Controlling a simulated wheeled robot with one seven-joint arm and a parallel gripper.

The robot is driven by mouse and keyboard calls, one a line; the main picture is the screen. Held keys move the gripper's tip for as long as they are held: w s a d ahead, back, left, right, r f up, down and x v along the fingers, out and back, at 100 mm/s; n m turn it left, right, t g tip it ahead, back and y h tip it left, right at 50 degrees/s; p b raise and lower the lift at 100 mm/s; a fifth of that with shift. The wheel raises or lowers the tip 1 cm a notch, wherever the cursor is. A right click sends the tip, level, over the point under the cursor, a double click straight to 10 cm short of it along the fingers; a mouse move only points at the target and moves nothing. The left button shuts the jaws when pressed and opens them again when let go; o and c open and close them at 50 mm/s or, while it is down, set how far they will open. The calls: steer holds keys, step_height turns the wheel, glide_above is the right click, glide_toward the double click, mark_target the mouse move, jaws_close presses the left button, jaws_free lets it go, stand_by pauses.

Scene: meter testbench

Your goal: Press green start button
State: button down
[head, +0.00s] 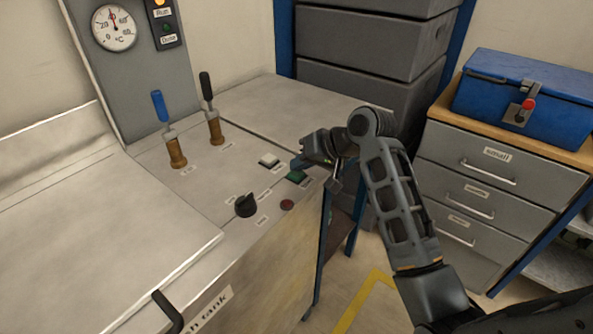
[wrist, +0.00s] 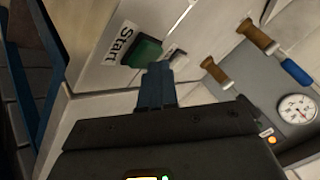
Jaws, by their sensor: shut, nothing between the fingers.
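The green start button (head: 296,177) sits on the sloped metal panel of the bench, near its right edge. In the wrist view the green button (wrist: 143,52) is beside a label reading "Start". My gripper (head: 298,164) is shut and empty, close to the button in the head view. In the wrist view the blue fingertips (wrist: 157,75) are together just beside the button, overlapping its lower right edge. I cannot tell whether they touch it.
A white button (head: 268,160), a black knob (head: 246,206) and a red button (head: 287,204) are nearby on the panel. Two levers (head: 170,135) (head: 212,118) stand behind. A gauge (head: 114,28) is on the upright panel. A drawer cabinet (head: 500,190) with a blue box (head: 525,95) stands right.

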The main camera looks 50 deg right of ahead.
mark_target(301, 173)
steer(key=shift+r+p, duration=0.75)
step_height(301, 173, up, 5)
steer(key=p, duration=0.4)
steer(key=shift+p, duration=0.4)
stand_by(0.5)
